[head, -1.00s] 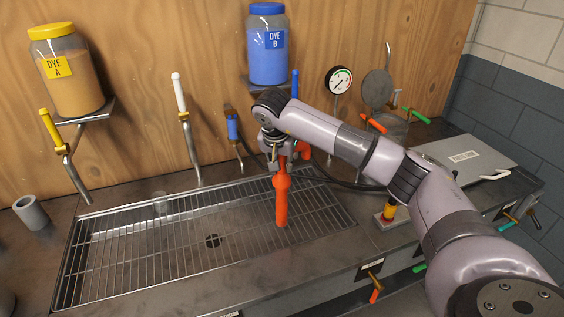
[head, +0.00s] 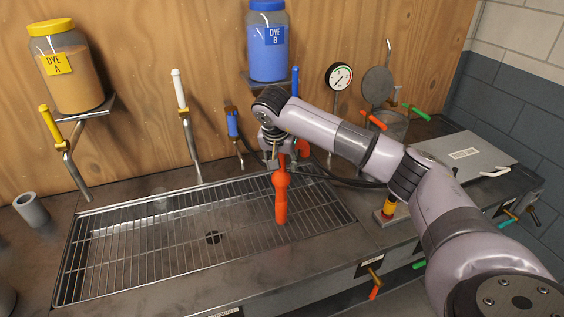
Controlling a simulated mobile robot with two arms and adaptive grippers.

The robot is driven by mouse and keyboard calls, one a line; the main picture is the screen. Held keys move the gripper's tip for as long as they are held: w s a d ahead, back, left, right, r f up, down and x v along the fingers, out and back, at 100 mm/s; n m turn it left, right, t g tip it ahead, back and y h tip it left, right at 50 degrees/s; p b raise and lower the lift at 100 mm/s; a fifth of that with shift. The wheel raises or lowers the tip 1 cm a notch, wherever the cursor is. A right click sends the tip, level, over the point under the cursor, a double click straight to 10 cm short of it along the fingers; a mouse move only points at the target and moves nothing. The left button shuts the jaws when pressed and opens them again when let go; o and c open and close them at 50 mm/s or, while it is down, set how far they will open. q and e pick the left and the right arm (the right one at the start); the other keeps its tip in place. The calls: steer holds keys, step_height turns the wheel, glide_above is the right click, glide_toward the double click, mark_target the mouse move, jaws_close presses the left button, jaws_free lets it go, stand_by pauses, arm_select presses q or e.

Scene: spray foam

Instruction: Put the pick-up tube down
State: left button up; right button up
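An orange-red tube (head: 281,204) with a thicker bulge near its top hangs upright over the right part of the metal grate (head: 130,255). I take it to be the pick-up tube. My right gripper (head: 281,163) is at its upper end, with the fingers on either side of the narrow neck; it looks shut on the tube. I cannot tell whether the lower end touches the grate. My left gripper is not in view.
Dye jars (head: 66,75) and (head: 269,45) stand on wall shelves behind the grate. Several tap handles rise behind it. A grey cup (head: 31,210) stands at the left. A dark hose (head: 345,181) runs behind my arm. The left and middle grate is mostly clear.

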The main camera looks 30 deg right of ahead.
steer(key=b+v, duration=0.2)
steer(key=v, duration=1)
steer(key=shift+b, duration=0.3)
